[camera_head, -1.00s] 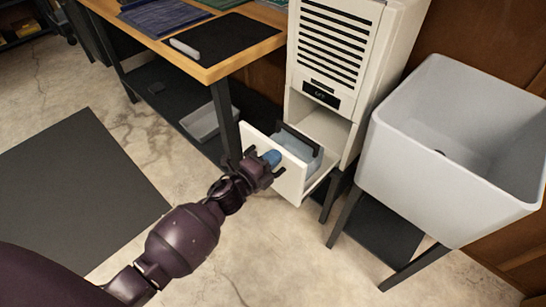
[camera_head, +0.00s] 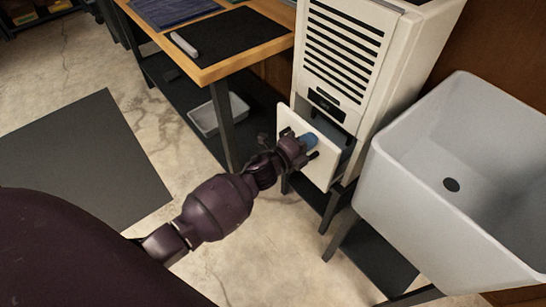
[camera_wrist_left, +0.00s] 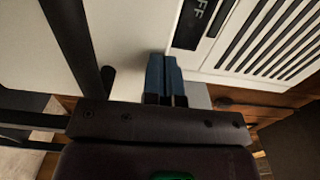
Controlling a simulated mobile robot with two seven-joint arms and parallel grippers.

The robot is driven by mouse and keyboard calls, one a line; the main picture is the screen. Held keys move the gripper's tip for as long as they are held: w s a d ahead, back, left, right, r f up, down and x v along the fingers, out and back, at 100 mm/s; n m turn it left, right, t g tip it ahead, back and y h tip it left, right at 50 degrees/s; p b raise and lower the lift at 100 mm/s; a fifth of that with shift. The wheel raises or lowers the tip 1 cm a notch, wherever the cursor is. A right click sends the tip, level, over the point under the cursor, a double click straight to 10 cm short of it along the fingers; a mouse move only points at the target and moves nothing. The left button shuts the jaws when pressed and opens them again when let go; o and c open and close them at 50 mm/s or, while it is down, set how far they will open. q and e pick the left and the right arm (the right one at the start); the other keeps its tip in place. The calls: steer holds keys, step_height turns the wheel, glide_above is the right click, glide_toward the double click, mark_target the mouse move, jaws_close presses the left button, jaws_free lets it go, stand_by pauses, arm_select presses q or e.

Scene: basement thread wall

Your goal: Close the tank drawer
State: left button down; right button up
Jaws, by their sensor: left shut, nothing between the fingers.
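A dark handle shows on the drawer in the left wrist view (camera_wrist_left: 75,45). My left gripper (camera_head: 309,140) is shut and empty, with its blue fingertips at the drawer front near the top. Its blue fingers (camera_wrist_left: 163,78) also show in the left wrist view; exact contact is hard to tell. My right gripper is not in view.
A grey utility sink (camera_head: 400,175) stands close on the right. A wooden-topped workbench (camera_head: 235,62) with a lower shelf holding a grey tray (camera_head: 207,118) is on the left. A dark mat (camera_head: 75,160) lies on the concrete floor, which is clear in front of the drawer.

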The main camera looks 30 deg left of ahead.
mark_target(318, 133)
arm_select(q)
steer(key=x, duration=0.2)
steer(key=shift+w+d, duration=0.1)
steer(key=shift+w, duration=0.25)
steer(key=shift+w+d, duration=0.1)
steer(key=shift+w, duration=0.2)
